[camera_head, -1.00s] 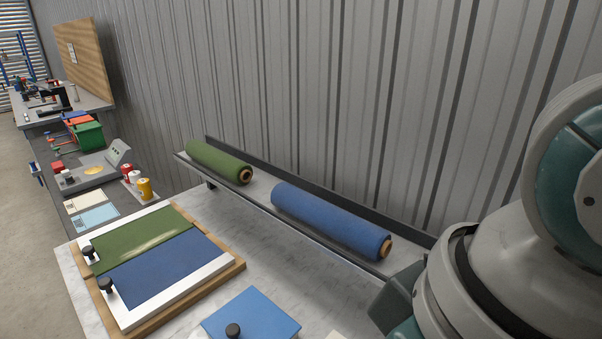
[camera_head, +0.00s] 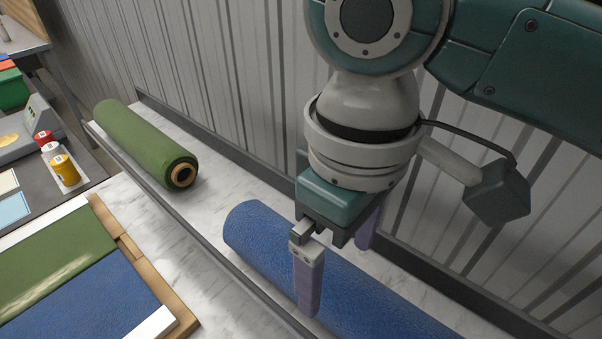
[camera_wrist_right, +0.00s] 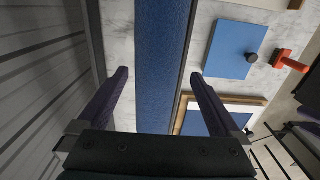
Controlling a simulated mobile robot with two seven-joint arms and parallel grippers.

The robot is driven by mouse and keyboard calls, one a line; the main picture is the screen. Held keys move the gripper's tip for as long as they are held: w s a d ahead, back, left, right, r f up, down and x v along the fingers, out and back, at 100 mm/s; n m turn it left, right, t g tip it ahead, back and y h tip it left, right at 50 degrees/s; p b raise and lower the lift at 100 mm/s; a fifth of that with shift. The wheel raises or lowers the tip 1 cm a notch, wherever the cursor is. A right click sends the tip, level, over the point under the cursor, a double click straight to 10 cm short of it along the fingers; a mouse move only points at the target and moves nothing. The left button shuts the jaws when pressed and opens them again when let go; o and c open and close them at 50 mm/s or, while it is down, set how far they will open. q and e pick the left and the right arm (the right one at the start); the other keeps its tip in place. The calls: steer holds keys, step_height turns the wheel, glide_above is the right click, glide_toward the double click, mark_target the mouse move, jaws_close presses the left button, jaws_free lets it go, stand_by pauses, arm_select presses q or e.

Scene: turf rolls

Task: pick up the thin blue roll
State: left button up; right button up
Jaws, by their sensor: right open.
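The blue roll (camera_head: 265,240) lies along the narrow marble shelf, running toward the lower right of the head view, where its end is cut off. In the right wrist view the blue roll (camera_wrist_right: 163,60) runs between my finger lines. My right gripper (camera_head: 338,262) is open above the roll, with one purple finger on its near side and the other on its far side. The right gripper also shows in the right wrist view (camera_wrist_right: 160,80), its jaws spread wider than the roll and empty. I cannot tell the exact height. My left gripper is not in view.
A green roll (camera_head: 140,145) with a brown core lies farther left on the same shelf. A dark back rail and corrugated wall stand close behind. A wood-framed panel (camera_head: 130,245) lies at lower left. A blue square (camera_wrist_right: 231,48) and a red-handled tool (camera_wrist_right: 288,61) show in the wrist view.

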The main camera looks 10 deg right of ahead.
mark_target(341, 277)
steer(key=f, duration=0.6)
steer(key=shift+d+p, duration=0.2)
steer(key=shift+p, duration=0.1)
steer(key=shift+c, duration=0.2)
steer(key=c, duration=1.5)
